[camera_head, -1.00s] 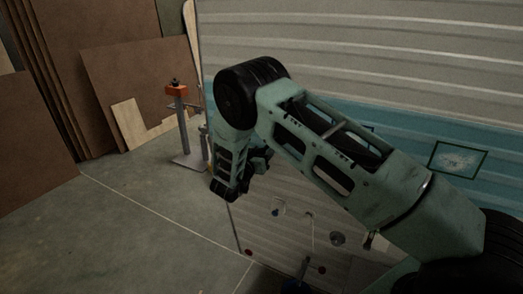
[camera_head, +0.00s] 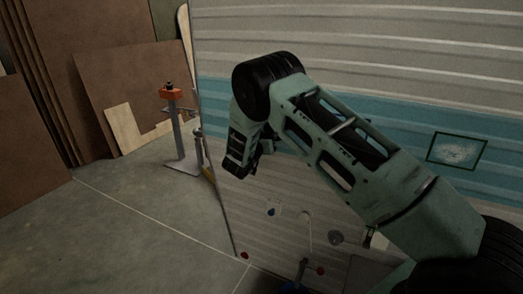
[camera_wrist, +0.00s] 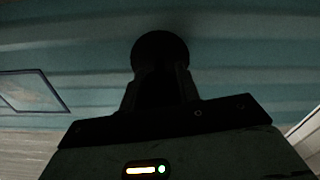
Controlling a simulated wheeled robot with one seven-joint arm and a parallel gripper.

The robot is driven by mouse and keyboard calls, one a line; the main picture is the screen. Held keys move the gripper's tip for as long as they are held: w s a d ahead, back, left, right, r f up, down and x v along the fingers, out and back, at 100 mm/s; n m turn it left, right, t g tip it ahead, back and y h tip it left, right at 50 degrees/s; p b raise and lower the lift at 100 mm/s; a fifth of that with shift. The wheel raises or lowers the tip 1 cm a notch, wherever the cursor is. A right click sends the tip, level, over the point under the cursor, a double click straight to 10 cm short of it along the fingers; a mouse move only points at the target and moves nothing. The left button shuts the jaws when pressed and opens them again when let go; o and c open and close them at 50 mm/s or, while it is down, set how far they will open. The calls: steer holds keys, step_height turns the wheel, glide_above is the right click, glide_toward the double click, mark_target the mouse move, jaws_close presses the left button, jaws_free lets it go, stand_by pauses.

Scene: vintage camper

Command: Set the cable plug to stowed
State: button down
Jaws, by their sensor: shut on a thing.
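In the wrist view, my gripper (camera_wrist: 160,88) points at the teal and grey ribbed camper wall. Its fingers are shut on a dark round thing (camera_wrist: 160,48), which I take to be the cable plug. It is nearly black in silhouette, so its details do not show. In the head view, my wrist hangs in front of the camper wall (camera_head: 350,35) near its left corner, and the plug is not clearly visible.
Brown boards (camera_head: 120,85) lean at the back left. A dark-framed panel (camera_head: 457,150) is on the wall at right. The concrete floor (camera_head: 110,225) at left is clear.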

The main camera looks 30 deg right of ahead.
steer(key=shift+w+d, duration=0.15)
steer(key=shift+d, duration=0.05)
steer(key=c, duration=1)
jaws_free()
steer(key=shift+a, duration=0.3)
steer(key=b+v, duration=0.6)
steer(key=v, duration=1.1)
steer(key=shift+d, duration=0.1)
steer(key=shift+c, duration=0.4)
